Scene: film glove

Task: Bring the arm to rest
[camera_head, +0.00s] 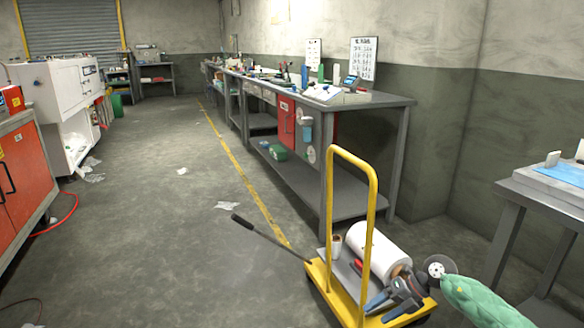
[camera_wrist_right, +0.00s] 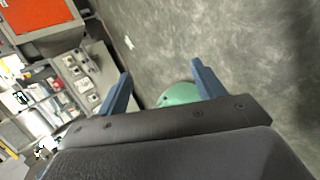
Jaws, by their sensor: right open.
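My right gripper (camera_head: 378,311) shows at the lower right of the head view, with blue fingers on a dark body pointing down and left. Its two blue fingers also show in the wrist view (camera_wrist_right: 164,88), spread apart with nothing held between them. In the head view the gripper overlaps the front right of a yellow cart (camera_head: 318,276); I cannot tell how high it is above it. My right arm comes in from the right edge, with a green covering on the part behind the wrist. My left gripper is not in view.
The cart carries a white roll (camera_head: 375,248) and has a tall yellow handle (camera_head: 330,205). A long grey workbench (camera_head: 372,101) stands behind it, a smaller table (camera_head: 515,190) at right. Red cabinets (camera_head: 25,170) stand left. The floor between is mostly open, with scraps.

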